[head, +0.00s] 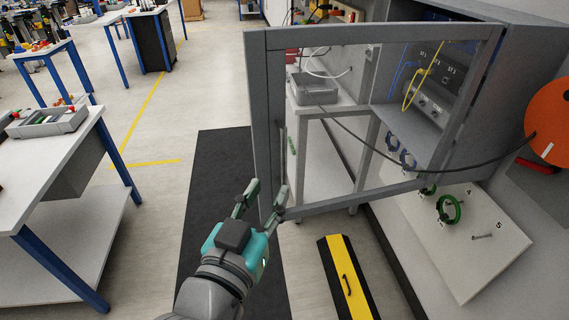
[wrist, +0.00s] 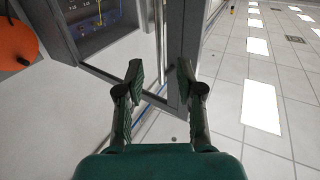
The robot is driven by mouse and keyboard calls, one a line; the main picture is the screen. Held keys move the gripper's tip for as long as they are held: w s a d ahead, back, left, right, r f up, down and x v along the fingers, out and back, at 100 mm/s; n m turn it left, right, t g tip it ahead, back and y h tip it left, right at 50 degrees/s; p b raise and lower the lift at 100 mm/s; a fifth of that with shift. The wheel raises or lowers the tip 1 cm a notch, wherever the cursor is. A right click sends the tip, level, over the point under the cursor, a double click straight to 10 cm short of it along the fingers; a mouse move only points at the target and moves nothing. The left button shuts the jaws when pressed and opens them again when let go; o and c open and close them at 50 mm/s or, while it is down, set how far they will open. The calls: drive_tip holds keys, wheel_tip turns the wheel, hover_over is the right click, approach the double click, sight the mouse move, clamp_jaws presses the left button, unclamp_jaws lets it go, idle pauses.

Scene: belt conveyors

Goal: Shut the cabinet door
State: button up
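The cabinet door (head: 262,120) is a grey frame with a clear middle. It stands swung open from the grey cabinet (head: 521,75), its free edge towards the left of the head view. My gripper (head: 266,190) is open at the lower free corner of the door. One finger shows left of the door's upright and the other overlaps its lower corner. In the wrist view the door's upright (wrist: 174,40) shows between and behind the fingers of my gripper (wrist: 160,72). I cannot tell whether they touch it. The cabinet's inside shows cables and a panel with labels.
An orange disc (head: 548,120) with a dark cable hangs at the right. A sloped white board (head: 470,240) stands under the cabinet. A workbench (head: 40,165) stands left; the dark mat (head: 212,170) is clear.

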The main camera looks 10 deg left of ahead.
sight(283, 165)
drive_tip(key=x, duration=0.9)
clamp_jaws()
